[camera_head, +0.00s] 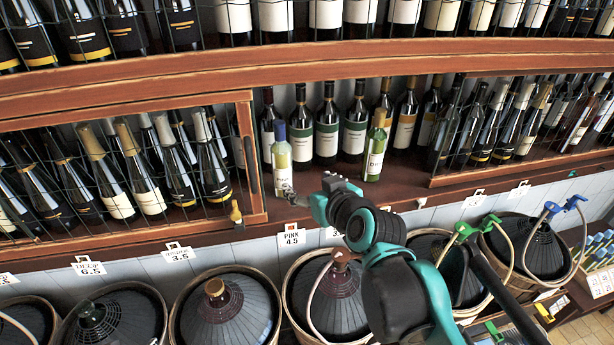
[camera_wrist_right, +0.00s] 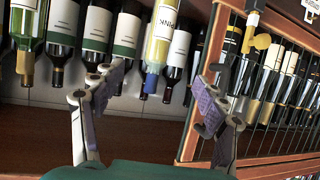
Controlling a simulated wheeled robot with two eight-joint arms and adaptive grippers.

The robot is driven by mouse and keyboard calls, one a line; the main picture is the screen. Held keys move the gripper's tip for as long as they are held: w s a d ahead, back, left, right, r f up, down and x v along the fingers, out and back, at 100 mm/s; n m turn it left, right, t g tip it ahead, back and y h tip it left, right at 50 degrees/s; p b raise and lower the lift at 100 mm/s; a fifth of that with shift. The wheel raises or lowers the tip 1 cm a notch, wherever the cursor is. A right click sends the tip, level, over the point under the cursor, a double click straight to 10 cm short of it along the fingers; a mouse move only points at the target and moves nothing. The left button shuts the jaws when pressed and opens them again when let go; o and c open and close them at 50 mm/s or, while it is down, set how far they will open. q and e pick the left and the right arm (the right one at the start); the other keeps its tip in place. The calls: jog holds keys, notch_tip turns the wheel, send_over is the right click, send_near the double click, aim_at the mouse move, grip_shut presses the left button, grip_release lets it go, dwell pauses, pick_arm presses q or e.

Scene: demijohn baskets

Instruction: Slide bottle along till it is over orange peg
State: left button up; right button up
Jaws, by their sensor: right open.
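The pale yellow-green bottle with a blue cap (camera_head: 281,158) stands upright at the front of the middle shelf. It also shows upside down in the right wrist view (camera_wrist_right: 163,42). The yellow-orange peg (camera_head: 235,212) is on the shelf's front edge, left of and below the bottle; in the right wrist view the peg (camera_wrist_right: 261,41) is at upper right. My right gripper (camera_head: 289,192) is open in front of the bottle's lower part. In the right wrist view its fingers (camera_wrist_right: 158,82) lie either side of the bottle's blue-capped neck; contact cannot be told. My left gripper is not in view.
A similar bottle with a yellow cap (camera_head: 375,150) stands to the right. Dark bottles (camera_head: 327,125) line up behind. A wooden-framed wire rack (camera_head: 250,155) stands left of the bottle. Demijohn baskets (camera_head: 228,310) stand below the shelf.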

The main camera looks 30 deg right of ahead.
jog(key=p+v, duration=0.1)
jog(key=v, duration=0.1)
jog(key=f+p+v, duration=0.1)
jog(key=v, duration=0.1)
jog(key=shift+s+r, duration=0.15)
jog(key=shift+s, duration=0.35)
dwell(0.3)
jog(key=s+a+f+g+b, duration=0.2)
jog(key=f+b, duration=1.2)
jog(key=f, duration=0.5)
jog(key=s+a+f+g+b, duration=0.2)
jog(key=f+b, duration=1.2)
jog(key=f, duration=0.6)
jog(key=s+a+f+g+b, duration=0.2)
jog(key=a+f+b, duration=0.1)
jog(key=f+b, duration=1.1)
notch_tip(320, 180, down, 6)
jog(key=shift+f+n+g+y, duration=0.1)
jog(key=shift+n+g+y, duration=0.2)
jog(key=shift+y, duration=0.1)
jog(key=shift+s+d, duration=0.1)
